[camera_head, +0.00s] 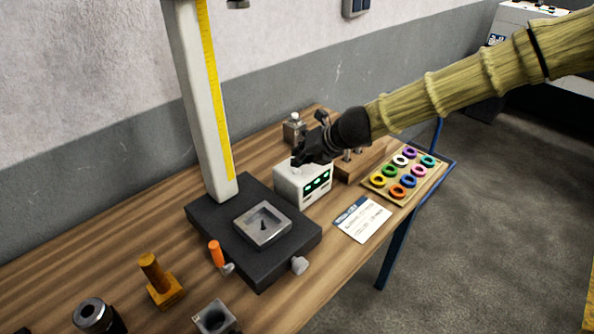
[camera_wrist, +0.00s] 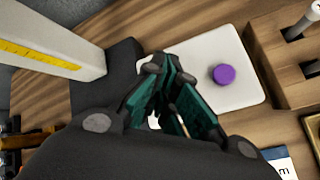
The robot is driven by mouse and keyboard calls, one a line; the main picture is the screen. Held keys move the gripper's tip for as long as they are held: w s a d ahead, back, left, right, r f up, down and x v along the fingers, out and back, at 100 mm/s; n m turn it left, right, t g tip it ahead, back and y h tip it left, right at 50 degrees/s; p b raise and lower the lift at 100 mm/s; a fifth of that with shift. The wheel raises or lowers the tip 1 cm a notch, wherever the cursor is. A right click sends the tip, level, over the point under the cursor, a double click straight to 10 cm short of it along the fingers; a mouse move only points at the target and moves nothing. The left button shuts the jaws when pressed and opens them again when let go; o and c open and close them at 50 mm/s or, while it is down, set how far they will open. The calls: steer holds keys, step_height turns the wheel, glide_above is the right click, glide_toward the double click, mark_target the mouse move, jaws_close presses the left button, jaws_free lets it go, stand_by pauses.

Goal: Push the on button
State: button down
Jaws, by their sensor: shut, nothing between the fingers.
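A white box (camera_head: 290,187) with green digits on its dark front display stands on the wooden bench, beside a black base. In the wrist view the top of the white box (camera_wrist: 201,48) carries a round purple button (camera_wrist: 223,75). I see no label on the button. My gripper (camera_head: 300,161) is above the box in the head view and hides most of its top, including the button. In the wrist view my gripper (camera_wrist: 166,66) is shut and empty, with its fingertips to the left of the button. I cannot tell the height of the gap below them.
A tall white column (camera_head: 196,100) with a yellow scale rises from the black base (camera_head: 240,262), left of the box. A wooden tool block (camera_head: 366,161) stands close on the right. A board of coloured rings (camera_head: 378,194) and a printed card (camera_head: 362,219) lie nearer the front edge.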

step_height(320, 180, up, 6)
steer(key=p, duration=0.5)
steer(key=shift+p, duration=0.35)
steer(key=shift+r, duration=0.1)
